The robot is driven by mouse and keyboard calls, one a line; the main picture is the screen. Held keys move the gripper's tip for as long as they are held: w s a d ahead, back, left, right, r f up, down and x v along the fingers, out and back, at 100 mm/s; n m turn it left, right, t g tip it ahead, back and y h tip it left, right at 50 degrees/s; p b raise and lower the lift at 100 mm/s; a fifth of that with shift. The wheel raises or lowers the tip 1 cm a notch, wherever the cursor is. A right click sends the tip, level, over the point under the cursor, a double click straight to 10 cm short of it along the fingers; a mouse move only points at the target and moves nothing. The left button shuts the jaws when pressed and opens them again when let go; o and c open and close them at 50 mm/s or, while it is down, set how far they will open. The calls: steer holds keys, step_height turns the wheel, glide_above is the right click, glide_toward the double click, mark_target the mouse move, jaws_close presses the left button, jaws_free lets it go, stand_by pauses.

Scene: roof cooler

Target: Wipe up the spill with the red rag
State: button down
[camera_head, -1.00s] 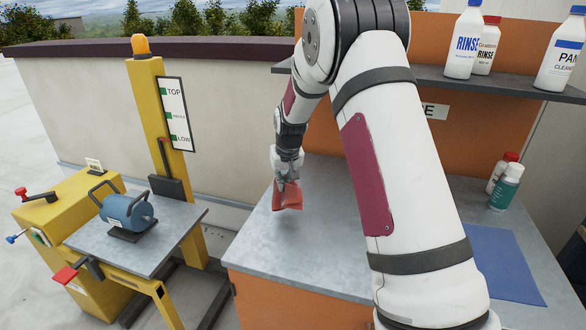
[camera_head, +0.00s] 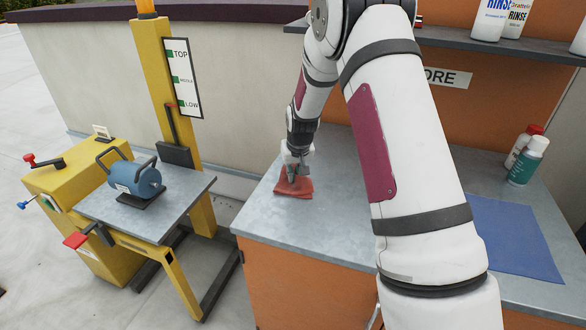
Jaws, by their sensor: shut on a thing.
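The red rag (camera_head: 293,187) lies at the left part of the grey countertop (camera_head: 273,222), bunched under my gripper (camera_head: 292,176). My gripper points down and is shut on the rag, which appears to touch the counter. The fingertips are small in the picture and partly sunk in the cloth. No spill shows on the visible counter; my arm hides the middle of it, and the rag covers the spot beneath it.
A blue mat (camera_head: 512,238) lies at the counter's right. A green-labelled bottle (camera_head: 528,161) and a red-capped bottle (camera_head: 522,145) stand behind it. A shelf (camera_head: 465,38) with bottles runs above. A yellow lift (camera_head: 178,85) with a blue tank (camera_head: 135,178) stands left, across a gap.

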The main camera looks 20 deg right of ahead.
steer(key=c, duration=0.8)
jaws_free()
steer(key=shift+f+b, duration=0.4)
steer(key=shift+f, duration=0.55)
steer(key=shift+s+f, duration=0.15)
steer(key=shift+s, duration=0.05)
jaws_close()
steer(key=shift+r, duration=0.45)
steer(key=shift+w+r, duration=0.15)
